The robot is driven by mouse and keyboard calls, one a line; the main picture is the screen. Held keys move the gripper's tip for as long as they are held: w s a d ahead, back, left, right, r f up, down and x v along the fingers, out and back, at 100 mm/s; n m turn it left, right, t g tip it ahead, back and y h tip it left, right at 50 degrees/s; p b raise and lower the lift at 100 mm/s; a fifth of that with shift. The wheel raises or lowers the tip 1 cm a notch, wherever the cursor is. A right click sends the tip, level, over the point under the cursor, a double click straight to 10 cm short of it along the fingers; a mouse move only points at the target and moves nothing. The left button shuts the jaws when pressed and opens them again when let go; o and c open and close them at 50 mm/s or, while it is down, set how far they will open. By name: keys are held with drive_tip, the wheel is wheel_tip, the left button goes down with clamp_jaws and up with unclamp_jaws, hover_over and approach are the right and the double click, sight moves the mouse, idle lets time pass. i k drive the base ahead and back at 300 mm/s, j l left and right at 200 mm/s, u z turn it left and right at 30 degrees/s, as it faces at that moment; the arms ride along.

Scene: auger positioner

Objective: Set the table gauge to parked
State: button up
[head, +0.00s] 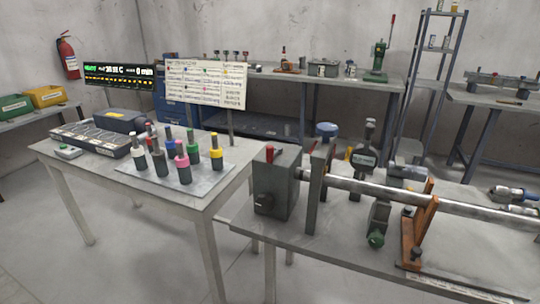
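A gauge (366,158) with a dark round face stands upright behind a long steel shaft (395,190) on the right-hand bench. Below the shaft, a dark block with a green knob (376,240) sits in line with the gauge; I cannot tell if they are joined. The gauge's reading and setting are too small to tell. My gripper is not in view.
The shaft runs from a grey headstock (276,182) with a red lever, past an orange stand (417,225). Grey floor (150,255) is open in front.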

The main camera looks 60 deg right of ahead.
sight(363, 158)
drive_tip(key=z, duration=1.4)
